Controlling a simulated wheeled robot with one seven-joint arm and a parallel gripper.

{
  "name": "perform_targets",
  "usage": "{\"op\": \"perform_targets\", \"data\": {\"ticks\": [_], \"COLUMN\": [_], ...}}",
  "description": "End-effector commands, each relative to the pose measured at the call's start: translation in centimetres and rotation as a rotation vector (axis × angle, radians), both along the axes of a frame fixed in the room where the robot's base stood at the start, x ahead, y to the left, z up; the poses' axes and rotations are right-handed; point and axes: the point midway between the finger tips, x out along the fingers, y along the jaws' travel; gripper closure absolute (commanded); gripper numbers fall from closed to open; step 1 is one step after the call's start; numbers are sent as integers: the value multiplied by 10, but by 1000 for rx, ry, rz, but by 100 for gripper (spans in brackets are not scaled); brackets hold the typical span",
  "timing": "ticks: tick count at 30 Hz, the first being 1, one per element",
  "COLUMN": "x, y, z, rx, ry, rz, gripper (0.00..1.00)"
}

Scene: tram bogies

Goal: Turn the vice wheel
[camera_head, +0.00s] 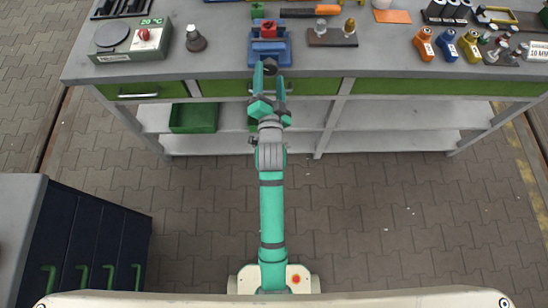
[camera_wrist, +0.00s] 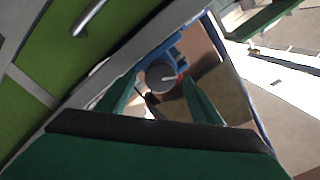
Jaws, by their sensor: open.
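The blue vice (camera_head: 285,50) stands at the front edge of the grey workbench, with a red piece (camera_head: 268,29) at its top. Its wheel (camera_head: 270,66) is a small dark disc facing me at the bench edge. The wheel also shows as a grey disc with a light handle in the wrist view (camera_wrist: 160,76). My gripper (camera_head: 270,78) is open just in front of the wheel. In the wrist view its green fingers lie to either side of the wheel. Whether either finger touches it, I cannot tell.
A control box with a red knob (camera_head: 143,34) and a grey cone-shaped item (camera_head: 195,40) stand left on the bench. An orange-handled tool (camera_head: 320,10) and orange and blue bottles (camera_head: 447,44) are to the right. Green drawers (camera_head: 220,88) lie below the bench top.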

Motion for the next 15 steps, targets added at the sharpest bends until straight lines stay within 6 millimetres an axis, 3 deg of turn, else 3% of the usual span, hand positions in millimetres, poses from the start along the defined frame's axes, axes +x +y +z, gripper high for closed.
{"op": "perform_targets", "data": {"ticks": [6,15], "x": [37,34], "y": [-1,-5], "z": [1,0], "rx": [-8,-312], "ry": [-1,-1], "rz": [-1,-6], "gripper": [40,40]}}
